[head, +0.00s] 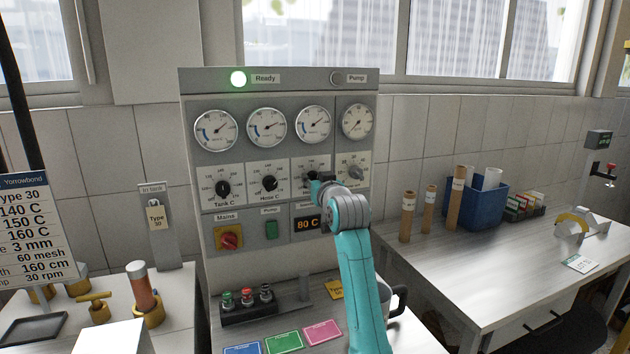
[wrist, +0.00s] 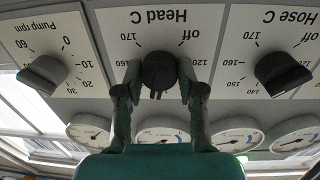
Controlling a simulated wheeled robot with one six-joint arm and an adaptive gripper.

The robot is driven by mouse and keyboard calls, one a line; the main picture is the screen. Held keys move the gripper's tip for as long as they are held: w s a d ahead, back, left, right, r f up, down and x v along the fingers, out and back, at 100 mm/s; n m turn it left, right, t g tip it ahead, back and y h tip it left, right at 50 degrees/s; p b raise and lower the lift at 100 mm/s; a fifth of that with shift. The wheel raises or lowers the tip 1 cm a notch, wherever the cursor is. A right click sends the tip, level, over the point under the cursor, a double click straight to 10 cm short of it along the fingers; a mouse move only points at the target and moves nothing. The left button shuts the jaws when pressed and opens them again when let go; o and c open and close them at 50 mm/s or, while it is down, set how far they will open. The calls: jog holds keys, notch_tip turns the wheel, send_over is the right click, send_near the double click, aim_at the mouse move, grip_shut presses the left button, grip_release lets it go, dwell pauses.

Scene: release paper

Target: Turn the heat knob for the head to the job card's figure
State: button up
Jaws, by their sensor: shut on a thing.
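The black Head C knob (wrist: 159,70) sits mid-picture in the upside-down wrist view, on a white dial plate with "off" and 170 legible. My gripper (wrist: 160,92) is shut on it, one finger on each side. Its exact pointer reading cannot be told. In the head view my gripper (head: 315,184) covers most of this knob on the grey control panel (head: 290,78). The job card (head: 28,225) at the left edge is partly cut off; it reads Type 30, 140 C, 150 C, 160 C, 3 mm, 60 mesh, 160 cm and 30 rpm.
The Hose C knob (head: 269,183) and pump rpm knob (head: 355,172) flank the held knob closely; the Tank C knob (head: 223,188) is farther left. Gauges (head: 313,124) sit above. An orange display (head: 307,224) below reads 80 C. A green Ready lamp (head: 238,78) is lit.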

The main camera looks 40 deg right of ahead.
jog(key=m, duration=0.7)
jog(key=shift+d, duration=0.1)
jog(key=m, duration=0.3)
jog(key=shift+y, duration=0.4)
jog(key=shift+f+m, duration=0.1)
jog(key=shift+m, duration=2.1)
jog(key=shift+d, duration=0.1)
jog(key=o, duration=1.1)
jog(key=shift+s, duration=0.2)
